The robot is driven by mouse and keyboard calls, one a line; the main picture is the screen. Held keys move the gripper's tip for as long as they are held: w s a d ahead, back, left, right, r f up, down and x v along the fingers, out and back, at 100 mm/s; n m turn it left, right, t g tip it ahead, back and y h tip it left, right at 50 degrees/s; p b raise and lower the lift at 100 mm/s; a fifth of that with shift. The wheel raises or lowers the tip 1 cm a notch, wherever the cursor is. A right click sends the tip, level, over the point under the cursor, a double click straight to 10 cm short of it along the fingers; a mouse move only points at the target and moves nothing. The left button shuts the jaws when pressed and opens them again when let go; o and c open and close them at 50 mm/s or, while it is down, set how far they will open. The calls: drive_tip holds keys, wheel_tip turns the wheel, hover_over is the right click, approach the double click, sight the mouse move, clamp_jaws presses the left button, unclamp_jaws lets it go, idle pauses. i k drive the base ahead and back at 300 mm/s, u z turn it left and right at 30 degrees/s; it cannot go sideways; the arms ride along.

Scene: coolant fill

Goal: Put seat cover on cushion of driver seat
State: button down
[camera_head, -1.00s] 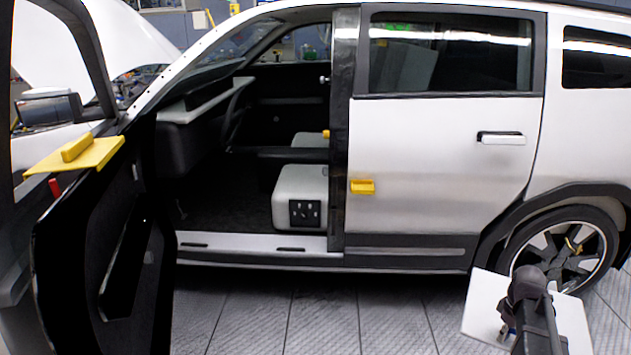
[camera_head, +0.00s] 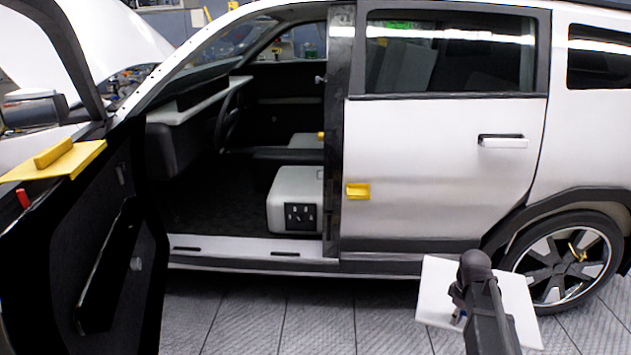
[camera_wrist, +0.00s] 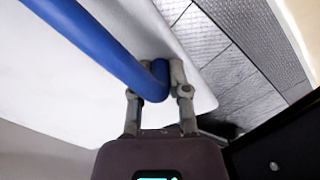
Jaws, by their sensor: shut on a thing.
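The seat cover (camera_head: 436,288) is a thin white panel at the lower right of the head view, outside the car near the rear wheel. It also fills much of the wrist view (camera_wrist: 60,85), with a blue bar handle (camera_wrist: 95,40) across it. My gripper (camera_wrist: 160,82) is shut on the end of this blue handle; in the head view the arm hides most of the grip. The driver seat cushion (camera_head: 287,203) is a pale grey block with a black control panel, inside the open front doorway. Its right side is hidden by the door pillar. The cover is well apart from it.
The open front door (camera_head: 120,265) stands at the left with a yellow piece (camera_head: 60,162) on top. The pillar (camera_head: 334,150), closed rear door (camera_head: 440,170) with a yellow block (camera_head: 357,191), and sill (camera_head: 245,247) border the opening. The floor before the car is clear.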

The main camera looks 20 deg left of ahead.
sight(314, 181)
drive_tip(key=u, duration=0.7)
drive_tip(key=i, duration=0.85)
drive_tip(key=u, duration=1)
drive_tip(key=i, duration=1.5)
drive_tip(key=z, duration=0.4)
drive_tip(key=i, duration=1.05)
drive_tip(key=z, duration=0.55)
